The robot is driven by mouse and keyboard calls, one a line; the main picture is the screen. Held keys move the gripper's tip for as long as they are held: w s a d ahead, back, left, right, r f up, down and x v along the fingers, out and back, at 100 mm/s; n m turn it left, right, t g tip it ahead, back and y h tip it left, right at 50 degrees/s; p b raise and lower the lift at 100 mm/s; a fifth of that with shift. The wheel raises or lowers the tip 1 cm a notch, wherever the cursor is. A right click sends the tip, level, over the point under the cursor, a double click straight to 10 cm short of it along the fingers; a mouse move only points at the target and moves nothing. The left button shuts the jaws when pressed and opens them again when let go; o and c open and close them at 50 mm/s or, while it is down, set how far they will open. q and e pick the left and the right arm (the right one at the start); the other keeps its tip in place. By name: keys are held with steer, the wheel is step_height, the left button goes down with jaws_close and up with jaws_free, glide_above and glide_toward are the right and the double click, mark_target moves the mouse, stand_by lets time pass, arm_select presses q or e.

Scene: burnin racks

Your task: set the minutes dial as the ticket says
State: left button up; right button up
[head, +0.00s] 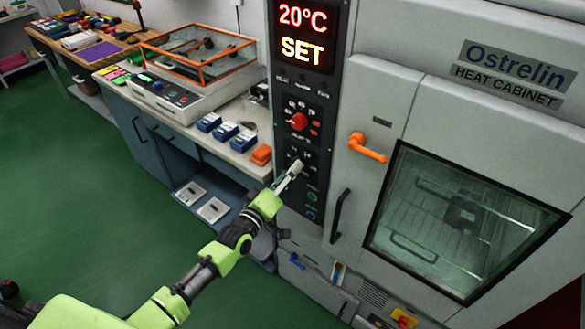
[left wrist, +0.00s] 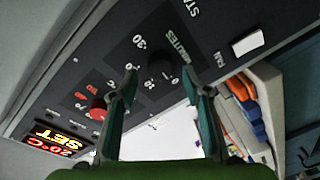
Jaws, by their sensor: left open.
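The minutes dial (left wrist: 158,66) is on the dark control panel (head: 310,98), by the printed word MINUTES and the number 30. In the left wrist view it lies between my fingertips; its setting is too small to read. My left gripper (head: 295,168) is open in front of the panel, below the red knob, and hides most of the dial in the head view. In the left wrist view the open gripper (left wrist: 160,72) has a finger on each side of the dial; I cannot tell whether they touch it. I see no readable ticket. My right gripper is not in view.
A red temperature knob (head: 299,121) sits above, and the display (head: 302,35) reads 20°C SET. An orange handle (head: 367,148) juts out at the right by the cabinet door. A bench (head: 235,153) with blue and orange blocks stands left of the panel. Green floor is open farther left.

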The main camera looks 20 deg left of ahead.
arm_select(q)
steer(key=shift+x, duration=1.05)
steer(key=c, duration=1.1)
